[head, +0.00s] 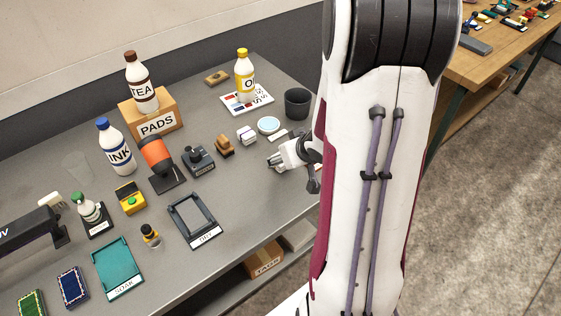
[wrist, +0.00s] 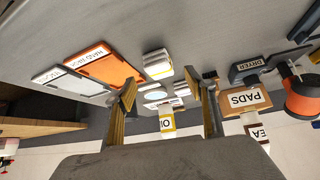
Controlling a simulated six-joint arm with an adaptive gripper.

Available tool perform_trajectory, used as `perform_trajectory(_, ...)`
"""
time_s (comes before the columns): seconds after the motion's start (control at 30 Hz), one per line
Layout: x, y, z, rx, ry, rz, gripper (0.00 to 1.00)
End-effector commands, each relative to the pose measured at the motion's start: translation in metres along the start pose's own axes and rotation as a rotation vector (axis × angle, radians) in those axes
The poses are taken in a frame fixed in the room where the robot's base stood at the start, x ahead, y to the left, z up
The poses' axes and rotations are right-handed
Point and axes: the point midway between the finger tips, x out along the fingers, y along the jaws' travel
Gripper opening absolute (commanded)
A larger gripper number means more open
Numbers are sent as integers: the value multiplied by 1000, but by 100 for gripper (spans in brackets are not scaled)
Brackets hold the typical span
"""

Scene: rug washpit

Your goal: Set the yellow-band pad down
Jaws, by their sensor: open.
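My gripper (head: 285,155) is open, low over the grey bench near its right side. Its two tan fingers stand wide apart in the wrist view (wrist: 165,108), with no pad visibly held between them. A white pad with a purplish band (head: 246,134) lies left of and behind my gripper in the head view.
A round pale dish (head: 268,125), a dark cup (head: 297,103) and a wooden brush (head: 224,146) stand close by. An orange tray (wrist: 105,62) and a white tray (wrist: 70,82) lie left in the wrist view. Bottles stand behind; a black-framed tray (head: 193,220) lies at the front.

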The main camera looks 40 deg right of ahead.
Motion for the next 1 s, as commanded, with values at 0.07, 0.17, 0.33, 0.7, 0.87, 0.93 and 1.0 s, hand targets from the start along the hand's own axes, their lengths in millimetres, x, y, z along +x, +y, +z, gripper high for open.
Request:
perform_trajectory(0.07,0,0,0,0,0,0,55)
perform_trajectory(0.17,2,0,0,1,0,-1,55)
perform_trajectory(0.33,10,-1,0,2,-1,-1,55)
perform_trajectory(0.7,39,-2,0,1,-2,-1,55)
perform_trajectory(0.87,48,-1,-1,1,0,-1,55)
perform_trajectory(0.93,50,-1,-1,1,0,0,55)
perform_trajectory(1.0,52,-1,-1,1,0,0,55)
